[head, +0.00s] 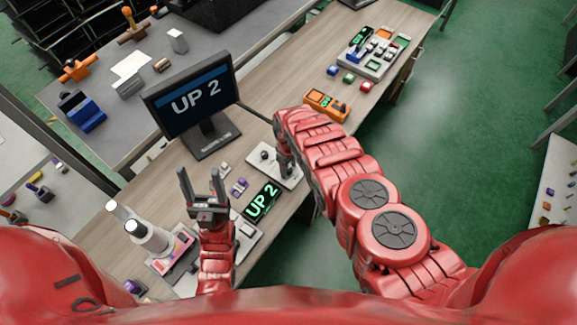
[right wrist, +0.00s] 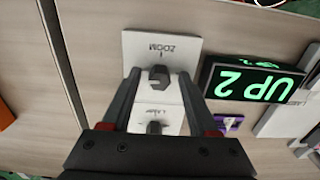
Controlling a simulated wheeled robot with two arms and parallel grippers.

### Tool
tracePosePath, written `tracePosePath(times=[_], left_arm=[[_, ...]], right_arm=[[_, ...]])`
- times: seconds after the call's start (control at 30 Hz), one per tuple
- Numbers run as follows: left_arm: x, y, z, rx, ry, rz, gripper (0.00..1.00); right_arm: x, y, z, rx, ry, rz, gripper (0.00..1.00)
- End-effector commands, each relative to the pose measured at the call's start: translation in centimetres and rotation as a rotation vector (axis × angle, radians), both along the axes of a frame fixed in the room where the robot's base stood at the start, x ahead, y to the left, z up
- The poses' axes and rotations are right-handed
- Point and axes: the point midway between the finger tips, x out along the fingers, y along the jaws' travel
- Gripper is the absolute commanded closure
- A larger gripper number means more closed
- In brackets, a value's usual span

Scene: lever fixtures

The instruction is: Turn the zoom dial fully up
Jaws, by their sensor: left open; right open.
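The zoom dial (right wrist: 159,77) is a dark grey knob on a white panel (right wrist: 145,45) marked ZOOM, with a small tick mark above it. My right gripper (right wrist: 160,74) is open, its fingers on either side of the dial; I cannot tell whether they touch it. In the head view my right gripper (head: 285,163) hides the zoom dial on the white panel (head: 292,181). A second dark knob (right wrist: 154,128) is on the panel, partly marked. My left gripper (head: 201,172) is open and empty, raised left of the panel.
A display (head: 262,201) and a monitor (head: 192,105) both read UP 2. A small purple part (head: 239,187) lies near the display. An orange box (head: 326,105) and a grey button panel (head: 373,56) stand farther along the table. A white bottle (head: 148,236) stands at the left.

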Motion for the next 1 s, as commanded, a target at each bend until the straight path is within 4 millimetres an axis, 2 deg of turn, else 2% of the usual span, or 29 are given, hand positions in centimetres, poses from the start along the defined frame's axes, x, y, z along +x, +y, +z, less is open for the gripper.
tracePosePath(times=[0.33,0.67,1.0], left_arm=[[0.00,0.00,0.01,0.000,0.000,0.000,0.40],[0.00,0.00,0.01,0.000,0.000,0.000,0.40],[0.00,0.00,-0.06,0.000,0.000,0.000,0.40]], right_arm=[[0.05,0.04,-0.08,0.001,-0.002,0.000,0.42],[0.07,0.04,-0.06,0.001,-0.002,0.000,1.00],[0.07,0.04,-0.08,0.001,-0.002,-0.013,1.00]])
